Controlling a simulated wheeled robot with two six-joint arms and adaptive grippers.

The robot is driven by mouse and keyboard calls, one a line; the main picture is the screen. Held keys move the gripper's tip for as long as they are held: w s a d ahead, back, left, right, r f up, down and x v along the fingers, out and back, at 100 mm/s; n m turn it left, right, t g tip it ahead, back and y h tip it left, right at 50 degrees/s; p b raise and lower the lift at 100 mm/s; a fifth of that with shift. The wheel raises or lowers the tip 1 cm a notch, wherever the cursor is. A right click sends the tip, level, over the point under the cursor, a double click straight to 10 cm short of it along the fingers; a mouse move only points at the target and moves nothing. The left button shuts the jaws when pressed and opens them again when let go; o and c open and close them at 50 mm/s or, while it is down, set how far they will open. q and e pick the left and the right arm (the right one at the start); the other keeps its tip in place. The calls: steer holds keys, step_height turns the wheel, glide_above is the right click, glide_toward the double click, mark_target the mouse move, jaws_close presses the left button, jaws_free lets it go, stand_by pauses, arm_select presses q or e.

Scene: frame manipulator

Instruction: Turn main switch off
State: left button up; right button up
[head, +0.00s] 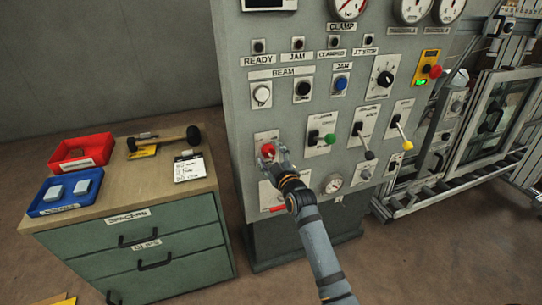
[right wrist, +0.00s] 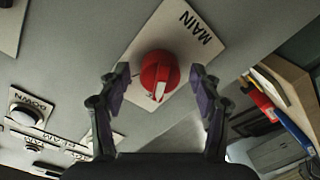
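The main switch is a red round knob (right wrist: 158,74) with a white mark, on a pale plate lettered MAIN (right wrist: 196,28). In the head view the red knob (head: 267,149) shows at the lower left of the grey panel, partly behind my gripper. My right gripper (right wrist: 159,84) is open, with one finger on each side of the knob. Gaps show between the fingers and the knob, so it is not gripped. In the head view the right gripper (head: 275,153) is at the knob, its arm coming from below. My left gripper is not in view.
A red emergency button (head: 434,71) sits at upper right. A wooden-topped drawer cabinet (head: 125,185) with red and blue trays stands at left.

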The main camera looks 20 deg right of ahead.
steer(key=shift+s, duration=0.15)
steer(key=s, duration=1.1)
steer(key=shift+s+d+r, duration=0.25)
steer(key=shift+s+d, duration=0.1)
steer(key=shift+s, duration=0.05)
